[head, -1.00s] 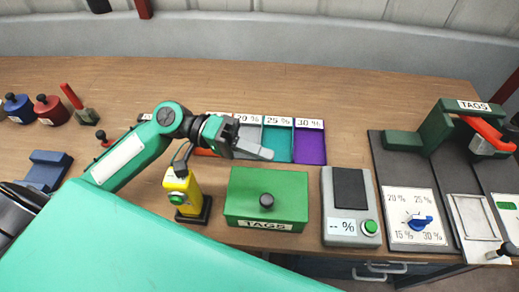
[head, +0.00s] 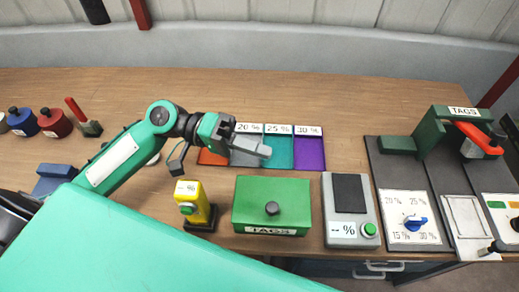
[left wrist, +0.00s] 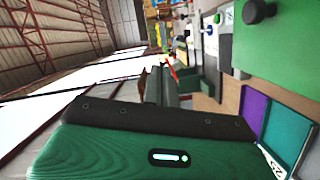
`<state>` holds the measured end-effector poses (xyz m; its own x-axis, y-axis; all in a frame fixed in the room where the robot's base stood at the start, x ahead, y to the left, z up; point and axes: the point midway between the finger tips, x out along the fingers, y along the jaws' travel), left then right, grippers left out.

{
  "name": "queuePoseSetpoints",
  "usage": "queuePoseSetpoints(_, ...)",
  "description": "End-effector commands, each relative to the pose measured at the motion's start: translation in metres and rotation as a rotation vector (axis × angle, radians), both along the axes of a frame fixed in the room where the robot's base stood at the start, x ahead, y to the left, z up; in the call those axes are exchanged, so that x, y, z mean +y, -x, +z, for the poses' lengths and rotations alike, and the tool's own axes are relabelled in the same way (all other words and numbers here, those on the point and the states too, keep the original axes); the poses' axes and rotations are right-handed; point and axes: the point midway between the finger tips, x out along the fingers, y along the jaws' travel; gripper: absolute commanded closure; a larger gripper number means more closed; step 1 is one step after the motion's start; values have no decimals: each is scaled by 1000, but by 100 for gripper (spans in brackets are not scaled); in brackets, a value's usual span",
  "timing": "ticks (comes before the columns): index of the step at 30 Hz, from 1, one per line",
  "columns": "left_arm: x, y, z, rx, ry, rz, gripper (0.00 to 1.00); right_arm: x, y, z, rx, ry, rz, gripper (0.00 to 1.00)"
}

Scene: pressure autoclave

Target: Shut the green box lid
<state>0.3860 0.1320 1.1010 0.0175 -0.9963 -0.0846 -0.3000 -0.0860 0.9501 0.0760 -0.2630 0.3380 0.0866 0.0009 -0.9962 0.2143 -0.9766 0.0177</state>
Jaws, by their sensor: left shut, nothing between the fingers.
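The green box (head: 272,206) labelled TAGS sits near the front edge of the table in the head view. Its green lid with a dark round knob (head: 272,209) lies flat on top, and the box looks closed. My left gripper (head: 268,150) is behind and above the box, over the coloured trays, shut and empty, apart from the lid. In the left wrist view its fingers (left wrist: 160,85) show edge-on, and part of the green box (left wrist: 264,45) with its knob shows at the upper right. My right gripper is not in view.
Coloured trays (head: 309,153) marked with percentages stand behind the box. A yellow device (head: 192,203) stands left of it, a grey meter (head: 349,210) right. Further right are a dial panel (head: 409,219) and a green press with a red handle (head: 447,130). The back of the table is clear.

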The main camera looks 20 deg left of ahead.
Motion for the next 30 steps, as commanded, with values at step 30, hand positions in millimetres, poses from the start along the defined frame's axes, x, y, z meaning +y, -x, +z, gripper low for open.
queuePoseSetpoints(30,78,25,19,2,-1,-2,100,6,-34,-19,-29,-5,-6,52)
